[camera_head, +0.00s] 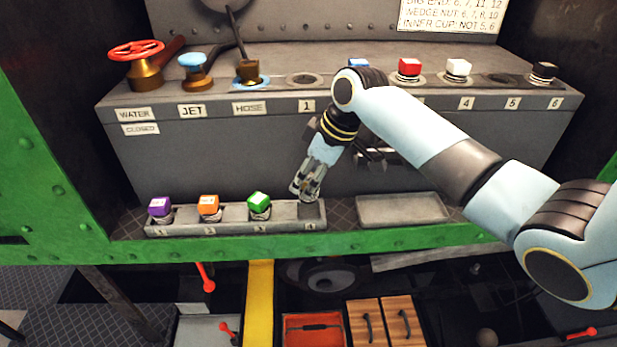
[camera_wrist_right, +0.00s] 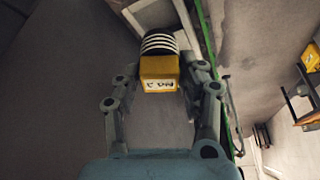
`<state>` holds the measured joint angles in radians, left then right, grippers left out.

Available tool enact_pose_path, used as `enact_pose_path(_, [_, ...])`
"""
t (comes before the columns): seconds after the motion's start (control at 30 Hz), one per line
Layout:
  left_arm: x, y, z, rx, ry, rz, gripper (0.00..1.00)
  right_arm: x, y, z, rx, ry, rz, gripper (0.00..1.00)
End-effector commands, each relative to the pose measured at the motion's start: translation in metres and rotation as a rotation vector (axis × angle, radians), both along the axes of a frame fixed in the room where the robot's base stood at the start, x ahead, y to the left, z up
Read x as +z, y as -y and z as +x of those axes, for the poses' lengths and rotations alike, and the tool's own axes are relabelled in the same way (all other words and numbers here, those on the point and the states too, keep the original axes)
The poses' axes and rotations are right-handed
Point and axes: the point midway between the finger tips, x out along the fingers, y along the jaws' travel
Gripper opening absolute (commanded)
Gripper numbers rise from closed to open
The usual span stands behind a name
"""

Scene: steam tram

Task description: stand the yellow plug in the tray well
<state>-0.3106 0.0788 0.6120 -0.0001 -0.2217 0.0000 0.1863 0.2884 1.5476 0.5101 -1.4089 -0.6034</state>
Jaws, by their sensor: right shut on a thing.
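My right gripper (camera_head: 306,192) is low over the right end of the grey plug tray (camera_head: 285,213), at the well marked 4. In the right wrist view the yellow plug (camera_wrist_right: 160,70) sits between the fingers of that gripper (camera_wrist_right: 165,84). Its printed yellow head faces the camera, and its black-and-white ringed end points away. In the head view the plug is hidden by the gripper, so I cannot tell whether it touches the well. A purple plug (camera_head: 159,206), an orange plug (camera_head: 208,205) and a green plug (camera_head: 259,202) stand in the other wells. My left gripper is out of view.
An empty shallow grey tray (camera_head: 400,209) lies right of the plug tray. Behind is a grey bench (camera_head: 230,140) with a red valve wheel (camera_head: 136,50), a blue-topped valve (camera_head: 196,62), a red plug (camera_head: 409,67) and a white plug (camera_head: 458,68). A green edge (camera_head: 250,248) runs in front.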

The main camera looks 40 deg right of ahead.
Motion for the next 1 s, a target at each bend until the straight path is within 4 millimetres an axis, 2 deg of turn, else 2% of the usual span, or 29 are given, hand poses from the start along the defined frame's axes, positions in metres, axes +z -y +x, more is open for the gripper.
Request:
enact_pose_path(0.1, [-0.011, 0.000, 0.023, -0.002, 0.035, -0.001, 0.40, -0.010, 0.000, 0.001, 0.001, 0.002, 0.000, 0.00])
enact_pose_path(0.2, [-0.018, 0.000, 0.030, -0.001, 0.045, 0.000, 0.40, -0.017, 0.000, 0.001, 0.001, 0.002, 0.000, 0.00])
enact_pose_path(0.6, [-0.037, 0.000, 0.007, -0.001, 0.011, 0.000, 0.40, -0.043, 0.000, 0.001, 0.001, 0.002, 0.000, 0.00])
enact_pose_path(1.0, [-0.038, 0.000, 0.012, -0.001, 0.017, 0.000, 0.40, -0.048, 0.000, 0.001, 0.000, 0.002, 0.000, 0.00])
